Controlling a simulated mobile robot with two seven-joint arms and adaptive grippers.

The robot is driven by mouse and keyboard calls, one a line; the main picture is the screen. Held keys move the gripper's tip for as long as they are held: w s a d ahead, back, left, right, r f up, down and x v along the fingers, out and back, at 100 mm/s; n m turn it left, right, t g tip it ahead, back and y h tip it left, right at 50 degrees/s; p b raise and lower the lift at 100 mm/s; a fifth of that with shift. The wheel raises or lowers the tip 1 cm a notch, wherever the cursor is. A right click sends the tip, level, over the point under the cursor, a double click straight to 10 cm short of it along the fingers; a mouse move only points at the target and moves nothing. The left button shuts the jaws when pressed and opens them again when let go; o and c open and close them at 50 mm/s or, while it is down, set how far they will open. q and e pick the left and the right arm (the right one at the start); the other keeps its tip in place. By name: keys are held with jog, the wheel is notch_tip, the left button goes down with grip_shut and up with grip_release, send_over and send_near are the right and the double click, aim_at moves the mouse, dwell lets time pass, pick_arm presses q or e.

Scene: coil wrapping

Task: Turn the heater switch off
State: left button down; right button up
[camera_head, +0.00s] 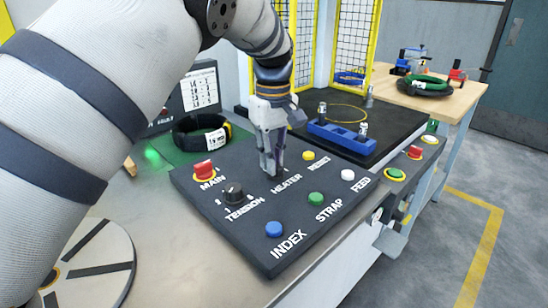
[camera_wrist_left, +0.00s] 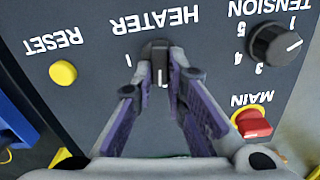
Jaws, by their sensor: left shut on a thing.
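My left gripper (camera_wrist_left: 160,75) is shut on the knob, one finger on each side, in the left wrist view. In the head view the left gripper (camera_head: 272,168) points down at the panel above the HEATER label and hides the switch. My right gripper is not in view.
Close by are the red MAIN switch (camera_head: 204,170), black TENSION knob (camera_head: 233,194) and yellow RESET button (camera_head: 308,155). Blue INDEX (camera_head: 274,229), green STRAP (camera_head: 316,199) and white FEED (camera_head: 348,175) buttons lie nearer the front. A black coil (camera_head: 202,134) sits behind the panel.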

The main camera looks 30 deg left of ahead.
pick_arm(q)
jog(key=shift+n, duration=0.8)
jog(key=c, duration=1.6)
grip_release()
jog(key=shift+r, duration=0.1)
notch_tip(320, 180, up, 12)
